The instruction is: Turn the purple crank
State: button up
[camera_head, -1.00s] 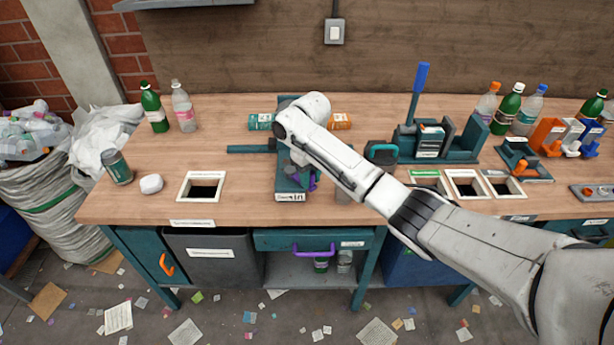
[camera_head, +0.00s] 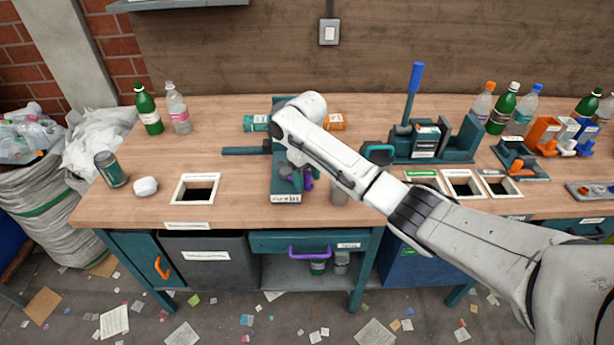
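The purple crank (camera_head: 308,182) shows as a small purple piece at the front of a teal machine (camera_head: 286,198) in the middle of the bench. My arm reaches in from the right and its wrist covers much of the machine. My gripper (camera_head: 297,180) points down at the crank, very close to it. The fingers are small and mostly hidden by my wrist, so I cannot tell whether they touch or hold the crank.
A square opening (camera_head: 195,189) lies left of the machine. A grey can (camera_head: 339,192) stands just right of the crank. A teal press with a blue lever (camera_head: 414,88) stands farther right. Bottles (camera_head: 149,109) stand at the back left. A purple drawer handle (camera_head: 310,251) is below.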

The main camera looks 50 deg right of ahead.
notch_tip(320, 180, up, 11)
jog(key=shift+f, duration=0.1)
dwell(0.6)
dwell(0.5)
